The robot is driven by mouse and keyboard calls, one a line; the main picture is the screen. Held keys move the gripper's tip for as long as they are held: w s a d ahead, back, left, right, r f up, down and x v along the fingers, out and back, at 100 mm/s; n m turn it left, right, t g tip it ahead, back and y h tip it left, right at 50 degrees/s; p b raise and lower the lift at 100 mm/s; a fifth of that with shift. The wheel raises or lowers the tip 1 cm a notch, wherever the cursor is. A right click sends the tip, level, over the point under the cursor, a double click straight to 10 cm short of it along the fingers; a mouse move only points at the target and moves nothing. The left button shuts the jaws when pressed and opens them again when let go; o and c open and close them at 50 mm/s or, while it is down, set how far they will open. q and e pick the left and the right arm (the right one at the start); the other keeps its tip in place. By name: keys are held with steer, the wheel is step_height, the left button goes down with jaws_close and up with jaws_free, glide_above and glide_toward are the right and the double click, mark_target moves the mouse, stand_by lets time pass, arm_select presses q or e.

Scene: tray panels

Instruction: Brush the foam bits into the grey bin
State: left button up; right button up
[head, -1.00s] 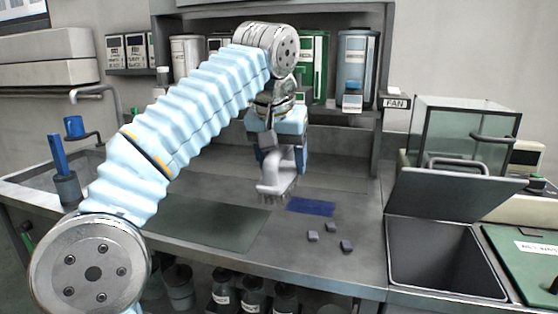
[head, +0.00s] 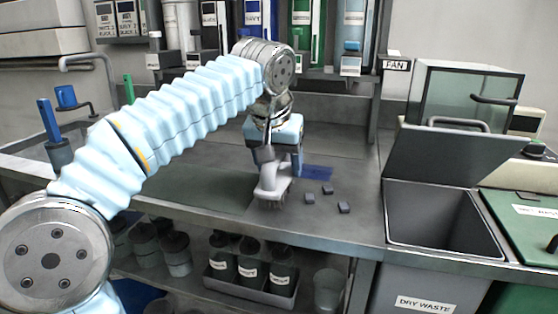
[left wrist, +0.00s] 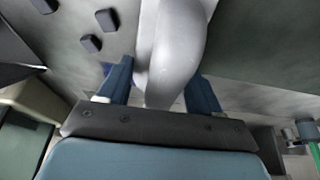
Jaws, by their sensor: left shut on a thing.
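Three small dark grey foam bits lie on the grey bench near its front right: one left (head: 310,198), one behind (head: 327,188), one in front (head: 344,208). They also show at the upper left of the left wrist view (left wrist: 91,43). My left gripper (head: 268,160) is shut on the pale grey brush (head: 272,188), its bristles down, at or just above the bench, left of the bits. Contact is hard to tell. In the left wrist view the brush handle (left wrist: 175,50) sits between the fingers. The grey bin (head: 396,236), labelled "DRY WASTE", stands open at the right. My right gripper is out of view.
The bin's dark lid (head: 455,157) stands raised at its back. A green-lidded bin (head: 525,215) is to its right, and a glass-sided box (head: 465,95) is behind. A blue patch (head: 318,173) lies behind the bits. A dark green mat (head: 190,190) lies left of the brush.

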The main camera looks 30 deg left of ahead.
arm_select(q)
steer(key=shift+f+b, duration=0.45)
steer(key=shift+f, duration=0.15)
stand_by(0.7)
steer(key=shift+r, duration=0.15)
stand_by(0.5)
